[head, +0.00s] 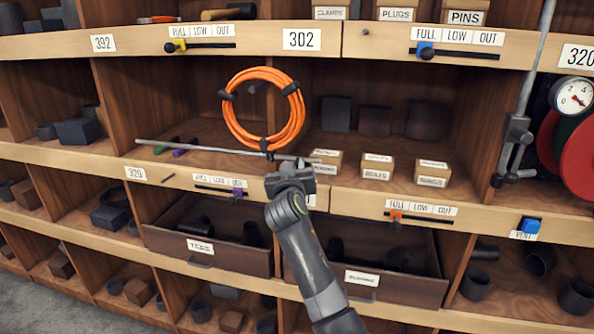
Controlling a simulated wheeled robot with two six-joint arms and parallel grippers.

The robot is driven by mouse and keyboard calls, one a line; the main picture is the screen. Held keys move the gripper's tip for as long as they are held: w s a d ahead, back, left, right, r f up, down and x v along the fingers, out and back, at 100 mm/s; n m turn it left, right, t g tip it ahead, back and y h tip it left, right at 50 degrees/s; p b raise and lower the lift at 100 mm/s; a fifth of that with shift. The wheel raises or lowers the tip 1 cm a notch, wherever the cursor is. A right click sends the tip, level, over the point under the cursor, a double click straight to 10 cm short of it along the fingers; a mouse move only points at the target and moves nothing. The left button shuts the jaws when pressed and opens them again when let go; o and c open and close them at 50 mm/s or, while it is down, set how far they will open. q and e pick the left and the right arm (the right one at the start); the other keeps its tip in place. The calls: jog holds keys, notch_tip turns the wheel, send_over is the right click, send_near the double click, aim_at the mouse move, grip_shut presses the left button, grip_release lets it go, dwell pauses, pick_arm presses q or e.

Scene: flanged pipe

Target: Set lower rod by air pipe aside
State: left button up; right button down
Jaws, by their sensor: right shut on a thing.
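My right gripper (290,170) is in the middle of the head view, in front of the shelf edge under bay 302. It is shut on a long thin grey rod (200,149), close to the rod's right end. The rod lies nearly level, reaching far to the left across the open bay and sloping slightly down to the right. A grey vertical pipe (536,60) with a clamp-like fitting (517,135) stands at the right, well away from my gripper; I take it for the air pipe. My left gripper is not in view.
A coil of orange hose (231,112) hangs just above the rod. Small labelled boxes (378,167) stand right of my gripper. A gauge (572,95) and red reel (580,150) are at the far right. Drawers (205,250) with dark parts are below.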

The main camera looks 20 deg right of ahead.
jog(key=shift+f, duration=0.1)
jog(key=c, duration=1.2)
grip_release()
jog(key=shift+o, duration=0.2)
jog(key=b+v, duration=0.1)
jog(key=v, duration=0.6)
jog(key=shift+s+a, duration=0.15)
jog(key=shift+s, duration=0.1)
